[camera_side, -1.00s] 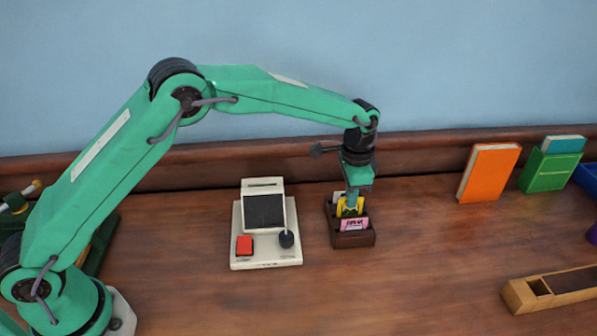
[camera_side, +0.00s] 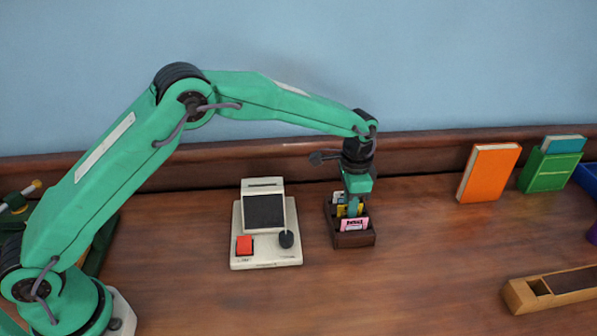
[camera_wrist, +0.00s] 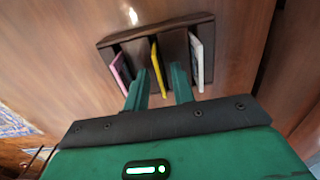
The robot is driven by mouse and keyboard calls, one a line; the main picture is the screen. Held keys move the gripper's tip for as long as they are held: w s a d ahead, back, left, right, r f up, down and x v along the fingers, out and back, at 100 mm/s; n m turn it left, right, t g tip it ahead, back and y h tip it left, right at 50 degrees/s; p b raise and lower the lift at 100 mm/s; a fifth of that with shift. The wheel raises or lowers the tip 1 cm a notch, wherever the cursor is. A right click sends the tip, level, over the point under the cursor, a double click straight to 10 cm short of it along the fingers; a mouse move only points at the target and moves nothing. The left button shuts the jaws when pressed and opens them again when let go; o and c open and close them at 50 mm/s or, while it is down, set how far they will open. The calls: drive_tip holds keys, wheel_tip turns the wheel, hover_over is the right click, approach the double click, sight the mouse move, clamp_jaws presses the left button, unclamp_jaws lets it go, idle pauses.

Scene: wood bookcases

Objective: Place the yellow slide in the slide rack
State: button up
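The dark wood slide rack (camera_side: 354,240) stands on the desk right of the slide viewer and also shows in the wrist view (camera_wrist: 110,41). The yellow slide (camera_wrist: 157,68) stands in the rack's middle slot, between a pink slide (camera_wrist: 121,72) and a whitish slide (camera_wrist: 197,60). In the side view the yellow slide (camera_side: 341,211) is partly hidden by my gripper (camera_side: 352,208). My gripper (camera_wrist: 160,82) is right over the rack. Its two fingers are apart, one on each side of the yellow slide, with visible gaps between.
A cream slide viewer (camera_side: 265,222) with a red button stands close left of the rack. An orange book (camera_side: 488,172) and a green case (camera_side: 549,170) stand at the back right. A wooden block plane (camera_side: 550,288) lies at front right. The desk between is clear.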

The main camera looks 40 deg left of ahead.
drive_tip(key=shift+r, duration=0.2)
wheel_tip(320, 180, up, 12)
idle(0.6)
idle(0.5)
drive_tip(key=s+a+r+n+t, duration=0.3)
drive_tip(key=s+a+r+n, duration=0.1)
drive_tip(key=s+a+r, duration=0.9)
drive_tip(key=s+a+f+n+t, duration=0.1)
drive_tip(key=s+a, duration=0.3)
drive_tip(key=s, duration=0.6)
drive_tip(key=s+a+f+n+t, duration=0.1)
drive_tip(key=s+a+f+n, duration=0.3)
drive_tip(key=s, duration=0.5)
drive_tip(key=shift+s+f+t, duration=0.2)
drive_tip(key=shift+s+t, duration=0.1)
drive_tip(key=shift+s, duration=0.05)
